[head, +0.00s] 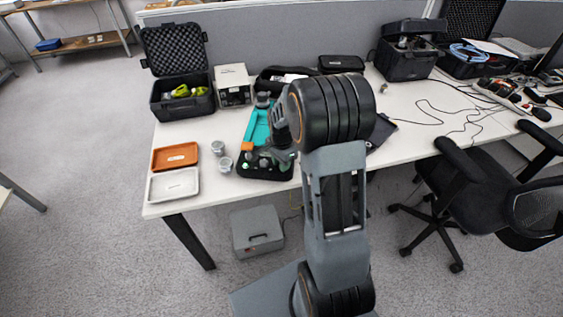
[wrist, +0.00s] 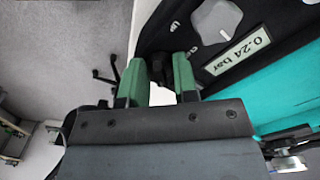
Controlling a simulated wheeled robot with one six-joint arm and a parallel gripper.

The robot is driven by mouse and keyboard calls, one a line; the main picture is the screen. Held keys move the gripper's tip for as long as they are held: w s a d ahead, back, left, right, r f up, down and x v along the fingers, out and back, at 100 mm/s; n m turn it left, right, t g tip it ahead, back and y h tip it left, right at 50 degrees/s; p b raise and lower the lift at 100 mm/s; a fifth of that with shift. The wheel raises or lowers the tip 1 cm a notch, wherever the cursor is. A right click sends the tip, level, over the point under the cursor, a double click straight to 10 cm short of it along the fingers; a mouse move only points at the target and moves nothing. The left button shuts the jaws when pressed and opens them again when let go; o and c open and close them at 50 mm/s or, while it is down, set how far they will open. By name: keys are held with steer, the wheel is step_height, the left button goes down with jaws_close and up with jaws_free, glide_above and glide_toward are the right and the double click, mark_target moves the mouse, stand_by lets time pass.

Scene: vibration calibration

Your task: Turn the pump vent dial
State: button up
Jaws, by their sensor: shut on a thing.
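My gripper (wrist: 161,68) has green fingers, shut on a dark round part that I take for the pump vent dial (wrist: 161,72); the fingers and shadow hide most of it. It sits at the edge of the black pump unit (wrist: 240,60). A light grey knob (wrist: 218,20) and a label reading "0.24 bar" (wrist: 240,50), upside down, are to the right of the fingers in the wrist view. In the head view, my arm partly covers the black and teal unit (head: 249,125) on the white table, and my gripper (head: 268,155) is over its front part.
Behind are an open black case (head: 182,107) and a white box (head: 233,84). An office chair (head: 480,195) stands at right.

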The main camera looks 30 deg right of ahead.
steer(key=shift+r+m, duration=0.1)
steer(key=shift+m, duration=0.3)
steer(key=o, duration=0.6)
steer(key=shift+o, duration=0.2)
step_height(320, 180, up, 14)
steer(key=p, duration=0.1)
stand_by(0.3)
stand_by(0.5)
